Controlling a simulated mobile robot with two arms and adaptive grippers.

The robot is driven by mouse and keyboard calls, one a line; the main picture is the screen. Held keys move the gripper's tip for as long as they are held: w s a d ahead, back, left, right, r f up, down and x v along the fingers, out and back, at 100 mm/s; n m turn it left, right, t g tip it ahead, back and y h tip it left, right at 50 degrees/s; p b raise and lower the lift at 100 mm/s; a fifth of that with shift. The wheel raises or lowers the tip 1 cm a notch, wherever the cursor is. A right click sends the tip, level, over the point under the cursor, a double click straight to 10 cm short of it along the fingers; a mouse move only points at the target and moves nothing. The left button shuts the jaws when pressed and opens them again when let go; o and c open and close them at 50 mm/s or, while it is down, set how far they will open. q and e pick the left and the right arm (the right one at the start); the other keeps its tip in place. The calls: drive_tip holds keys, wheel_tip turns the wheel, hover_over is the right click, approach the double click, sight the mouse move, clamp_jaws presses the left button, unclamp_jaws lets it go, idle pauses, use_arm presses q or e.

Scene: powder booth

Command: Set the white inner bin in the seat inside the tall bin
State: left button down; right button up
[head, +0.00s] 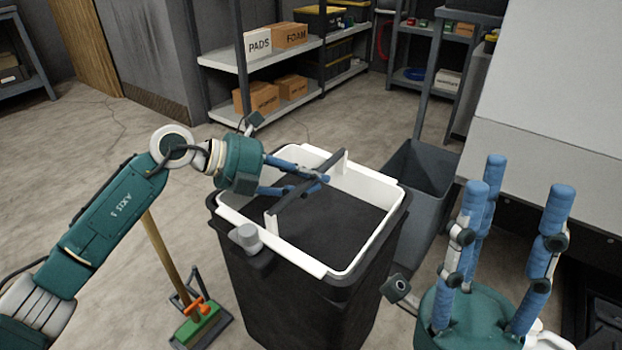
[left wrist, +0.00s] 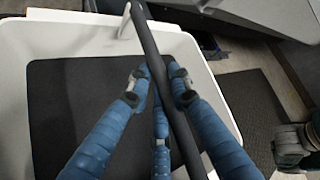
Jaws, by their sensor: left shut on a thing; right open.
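The white inner bin (head: 368,240) is in the mouth of the black tall bin (head: 300,312), its rim showing slightly above the tall bin's edge. Whether it rests on the seat is hidden. A dark handle bar (head: 290,198) spans the inner bin between two white uprights. My left gripper (head: 316,181) is shut on this bar; the left wrist view shows its blue fingers around the bar (left wrist: 150,45) and the white bin wall (left wrist: 70,42). My right gripper (head: 515,185) is open and empty, fingers up, right of the tall bin.
A grey knob (head: 245,237) is at the tall bin's front left corner. An open grey bin (head: 425,185) stands behind it to the right. A broom with a green head (head: 200,328) is at left. Shelves (head: 225,58) with boxes stand behind. The floor at left is mostly clear.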

use_arm(q)
drive_tip(key=c, duration=1.4)
unclamp_jaws()
drive_tip(key=shift+f, duration=0.1)
